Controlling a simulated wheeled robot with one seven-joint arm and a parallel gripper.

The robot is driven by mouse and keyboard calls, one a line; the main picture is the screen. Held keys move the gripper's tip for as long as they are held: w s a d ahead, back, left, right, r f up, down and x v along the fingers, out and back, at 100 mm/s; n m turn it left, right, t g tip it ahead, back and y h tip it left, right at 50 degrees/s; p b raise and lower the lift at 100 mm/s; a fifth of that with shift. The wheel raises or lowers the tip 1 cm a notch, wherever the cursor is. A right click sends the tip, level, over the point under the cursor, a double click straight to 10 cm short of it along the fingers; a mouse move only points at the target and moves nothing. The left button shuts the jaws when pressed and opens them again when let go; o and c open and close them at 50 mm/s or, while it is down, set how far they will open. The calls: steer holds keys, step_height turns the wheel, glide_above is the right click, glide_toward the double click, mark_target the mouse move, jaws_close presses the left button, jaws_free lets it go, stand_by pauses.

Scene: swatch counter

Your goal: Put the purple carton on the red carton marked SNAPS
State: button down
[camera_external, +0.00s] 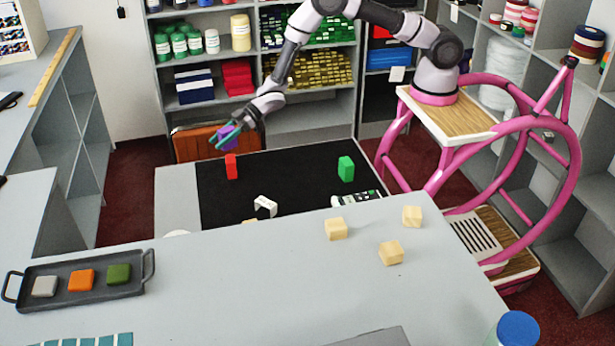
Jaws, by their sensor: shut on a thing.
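The purple carton (227,132) is held between the fingers of my gripper (226,136), which is shut on it. The gripper partly hides the carton. It is in the air near the left part of the black mat (280,180). A red carton (231,167) stands upright on the mat and shows just below the held carton in the picture. A gap shows between the two. Any marking on the red carton is too small to read.
A green carton (346,168) stands on the mat to the right. A white bracket-like object (265,206) and a dark and white device (355,197) are nearer the front. The front counter holds wooden blocks (336,229) and a tray (50,293). Shelves stand behind.

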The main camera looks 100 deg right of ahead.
steer(key=shift+f, duration=2.25)
steer(key=shift+f, duration=0.15)
steer(key=shift+c, duration=2.2)
jaws_free()
